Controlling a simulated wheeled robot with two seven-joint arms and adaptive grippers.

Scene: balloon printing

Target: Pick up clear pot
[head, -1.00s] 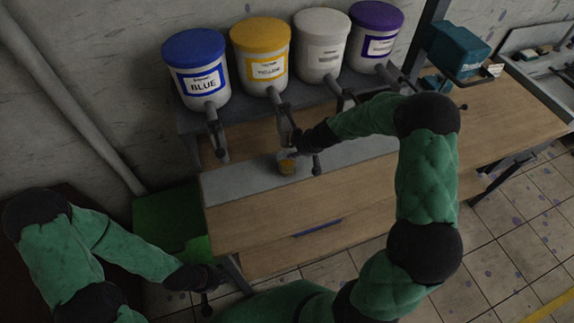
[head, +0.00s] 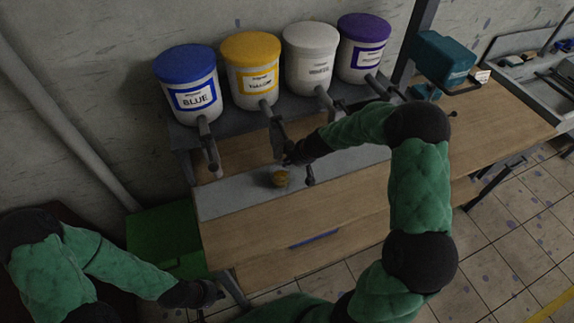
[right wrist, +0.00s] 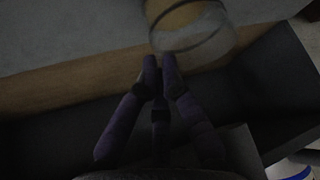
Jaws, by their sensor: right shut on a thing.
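The clear pot (head: 280,179) is small and round, with yellow-orange contents, on or just above the grey strip of the table; I cannot tell if it is lifted. In the right wrist view its clear wall (right wrist: 205,42) shows at the top centre, cut off by the frame. My right gripper (head: 288,160) is just behind the pot, below the yellow bucket's tap. In the right wrist view its dark fingertips (right wrist: 160,66) are close together at the pot's near edge, shut on it. My left gripper (head: 210,293) hangs low at the left, away from the table; its jaws are unclear.
Blue (head: 187,85), yellow (head: 252,70), white (head: 311,58) and purple (head: 363,48) lidded buckets stand on a raised shelf, with taps reaching over the table. A teal machine (head: 440,58) stands at the right. The wooden tabletop (head: 330,190) in front is clear.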

